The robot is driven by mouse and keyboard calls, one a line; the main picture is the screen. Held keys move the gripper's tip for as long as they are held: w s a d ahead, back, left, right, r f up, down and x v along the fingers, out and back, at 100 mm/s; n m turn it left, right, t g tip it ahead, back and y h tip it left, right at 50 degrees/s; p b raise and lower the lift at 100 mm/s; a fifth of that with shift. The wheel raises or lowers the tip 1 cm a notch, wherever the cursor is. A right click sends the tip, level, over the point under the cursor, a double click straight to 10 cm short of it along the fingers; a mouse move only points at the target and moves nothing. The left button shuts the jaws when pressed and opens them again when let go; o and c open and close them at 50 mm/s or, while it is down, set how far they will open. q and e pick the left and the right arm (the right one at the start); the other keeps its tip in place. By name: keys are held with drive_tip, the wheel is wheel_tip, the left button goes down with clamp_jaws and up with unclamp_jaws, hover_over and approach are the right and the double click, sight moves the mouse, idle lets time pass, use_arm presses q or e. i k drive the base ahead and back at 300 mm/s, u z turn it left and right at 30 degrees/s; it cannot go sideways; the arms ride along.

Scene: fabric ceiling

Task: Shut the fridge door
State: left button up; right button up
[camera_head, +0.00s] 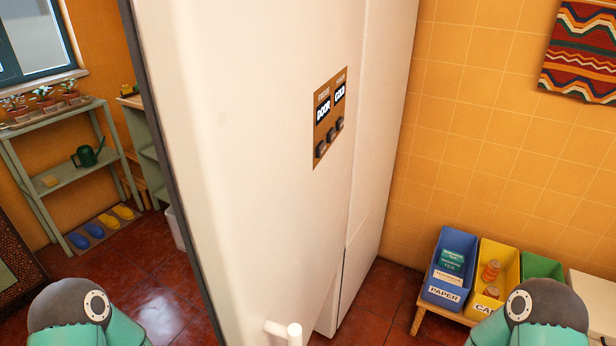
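The fridge door (235,130) is a tall cream-white panel filling the middle of the head view, very close to me. A dark strip (165,160) runs down its left edge. A white handle (284,331) sticks out at the bottom of the picture, partly cut off. A narrower white fridge part (380,130) stands behind the panel to the right, with a vertical seam between them. The door looks swung out at an angle, but its inside and any opening are hidden. Only teal and dark joints of my arms show in the bottom corners; neither gripper is in view.
A plant shelf (75,172) with a watering can (88,155) stands at the left. Blue (433,272), yellow (507,262) and green bins sit on a low bench (428,320) at the right. Red tiled floor (130,272) is clear left of the door.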

sight(240, 98)
drive_tip(key=u, duration=0.15)
drive_tip(key=k, duration=0.5)
drive_tip(key=u, duration=1.05)
drive_tip(key=k, duration=1.25)
drive_tip(key=z, duration=1)
drive_tip(key=i, duration=1)
drive_tip(key=u, duration=0.05)
